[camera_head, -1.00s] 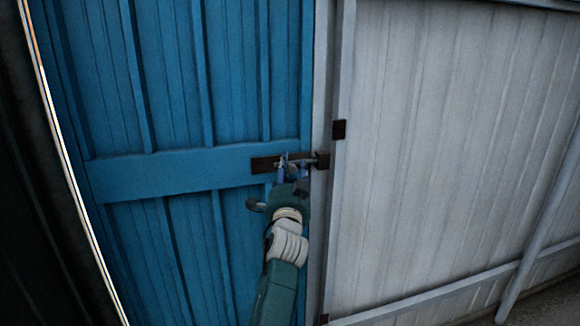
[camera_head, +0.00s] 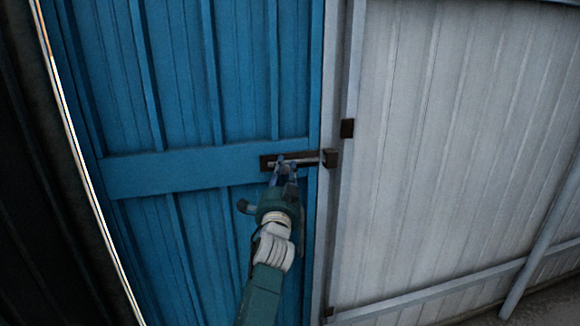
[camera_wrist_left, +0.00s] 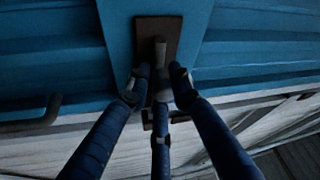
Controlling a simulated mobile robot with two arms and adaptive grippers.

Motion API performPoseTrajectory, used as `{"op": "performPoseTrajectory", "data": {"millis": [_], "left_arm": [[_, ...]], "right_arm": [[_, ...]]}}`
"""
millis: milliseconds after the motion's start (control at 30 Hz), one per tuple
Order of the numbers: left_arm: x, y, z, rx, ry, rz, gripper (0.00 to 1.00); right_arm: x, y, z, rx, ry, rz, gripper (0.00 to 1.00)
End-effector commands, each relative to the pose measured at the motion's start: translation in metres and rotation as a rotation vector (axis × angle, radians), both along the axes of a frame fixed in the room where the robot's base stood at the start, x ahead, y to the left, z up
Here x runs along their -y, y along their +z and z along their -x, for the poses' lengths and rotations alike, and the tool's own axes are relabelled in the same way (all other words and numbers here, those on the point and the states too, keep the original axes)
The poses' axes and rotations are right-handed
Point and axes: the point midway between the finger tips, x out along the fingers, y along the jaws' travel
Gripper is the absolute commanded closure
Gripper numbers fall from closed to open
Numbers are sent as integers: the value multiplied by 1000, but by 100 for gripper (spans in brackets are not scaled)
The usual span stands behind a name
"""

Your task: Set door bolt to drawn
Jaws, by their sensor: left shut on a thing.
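The door bolt (camera_head: 308,158) is a thin metal rod on a dark plate (camera_head: 265,163), fixed to the cross rail of the blue door (camera_head: 180,172). The rod runs right towards a dark keeper block (camera_head: 331,158) on the grey frame and appears to reach it. My left gripper (camera_head: 284,162) is at the bolt, shut on its handle. In the left wrist view the grey bolt handle (camera_wrist_left: 160,50) stands between my blue fingers, in front of the dark plate; the fingertips partly hide it. My right gripper is not in view.
A dark surface borders the door's left side.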

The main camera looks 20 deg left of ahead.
Motion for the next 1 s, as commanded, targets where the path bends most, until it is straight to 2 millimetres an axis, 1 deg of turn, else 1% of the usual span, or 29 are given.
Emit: {"op": "performPoseTrajectory", "data": {"millis": [33,67,100,167,433,533,667,800,900,1000], "left_arm": [[-2,6,1,11,4,-5,100],[-2,6,1,11,4,-5,100],[-2,7,1,11,4,-5,75],[-2,7,1,11,4,-5,63],[-1,3,0,6,2,-2,63],[1,1,5,4,2,-2,63],[4,-3,23,4,3,-2,63],[10,-8,46,5,3,-3,63],[13,-10,60,6,5,-3,63],[15,-11,69,8,4,-2,63]], "right_arm": [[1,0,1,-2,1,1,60],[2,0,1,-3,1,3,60],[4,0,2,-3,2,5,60],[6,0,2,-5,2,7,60],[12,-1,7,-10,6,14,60],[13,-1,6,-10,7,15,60],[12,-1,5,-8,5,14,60],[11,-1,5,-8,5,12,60],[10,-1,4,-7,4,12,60],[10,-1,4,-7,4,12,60]]}}
